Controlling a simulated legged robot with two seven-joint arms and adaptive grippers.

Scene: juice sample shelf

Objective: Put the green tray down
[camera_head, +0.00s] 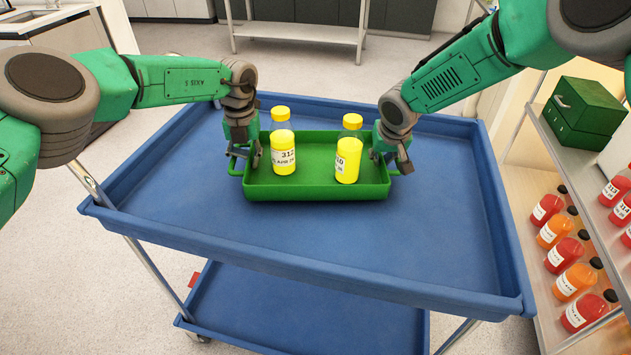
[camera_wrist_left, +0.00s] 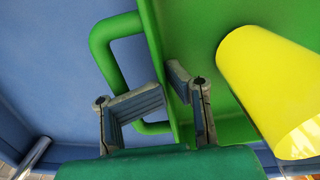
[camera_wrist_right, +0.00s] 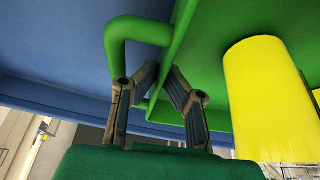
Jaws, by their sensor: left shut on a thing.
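The green tray (camera_head: 318,188) is level over the blue cart's top shelf. I cannot tell whether it touches the shelf. Two clear bottles of yellow juice stand in it, a left one (camera_head: 283,158) and a right one (camera_head: 348,165), both with yellow caps. My left gripper (camera_head: 245,158) is shut on the tray's left side by its handle, and its fingers show in the left wrist view (camera_wrist_left: 165,80). My right gripper (camera_head: 392,160) is at the tray's right side. Its fingers (camera_wrist_right: 163,72) are on either side of the tray's edge, but whether they grip it is unclear.
The blue cart (camera_head: 300,238) has a raised rim and free room around the tray. At right, a shelf holds several red and orange juice bottles (camera_head: 573,250) and a green box (camera_head: 584,108). A metal table (camera_head: 298,30) stands behind.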

